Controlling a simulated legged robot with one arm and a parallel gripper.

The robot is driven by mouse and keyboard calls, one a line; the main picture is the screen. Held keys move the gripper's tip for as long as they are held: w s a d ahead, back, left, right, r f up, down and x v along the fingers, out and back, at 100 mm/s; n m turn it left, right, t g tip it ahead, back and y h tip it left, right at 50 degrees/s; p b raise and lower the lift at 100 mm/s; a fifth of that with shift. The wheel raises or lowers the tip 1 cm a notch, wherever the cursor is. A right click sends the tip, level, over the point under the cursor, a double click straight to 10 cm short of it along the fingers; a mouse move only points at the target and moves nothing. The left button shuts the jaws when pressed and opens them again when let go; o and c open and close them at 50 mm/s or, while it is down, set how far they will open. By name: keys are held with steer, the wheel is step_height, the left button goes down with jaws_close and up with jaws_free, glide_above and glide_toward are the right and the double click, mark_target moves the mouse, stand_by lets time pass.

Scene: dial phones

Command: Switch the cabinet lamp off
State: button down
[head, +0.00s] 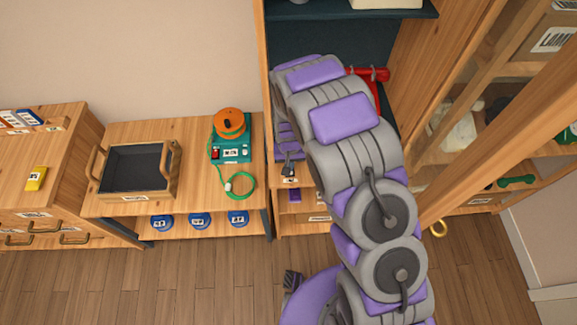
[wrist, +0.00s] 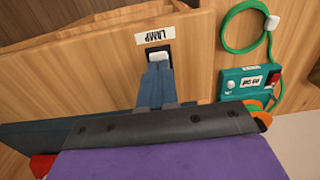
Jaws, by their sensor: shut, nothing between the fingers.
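The lamp switch (wrist: 158,57) is a white rocker in a dark frame on the cabinet's wooden front. A white label (wrist: 155,36) reading LAMP, upside down in the wrist view, sits beside it. My gripper (wrist: 157,70) is shut and empty, its blue-grey fingertips at the edge of the switch. I cannot tell whether they touch it. In the head view my gripper (head: 289,171) is at the front of the wooden cabinet (head: 268,90), with the switch mostly hidden there. No lit lamp can be made out.
A teal device (head: 232,150) with a red switch, orange top and green cord stands on the table left of the cabinet. A dark tray (head: 102,168) is further left. A red object (head: 378,75) is inside the cabinet, partly behind my arm. An open glazed door (head: 470,110) stands right.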

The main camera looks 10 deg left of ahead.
steer(key=shift+r+p, duration=0.65)
steer(key=shift+r, duration=1.9)
steer(key=shift+s, duration=0.1)
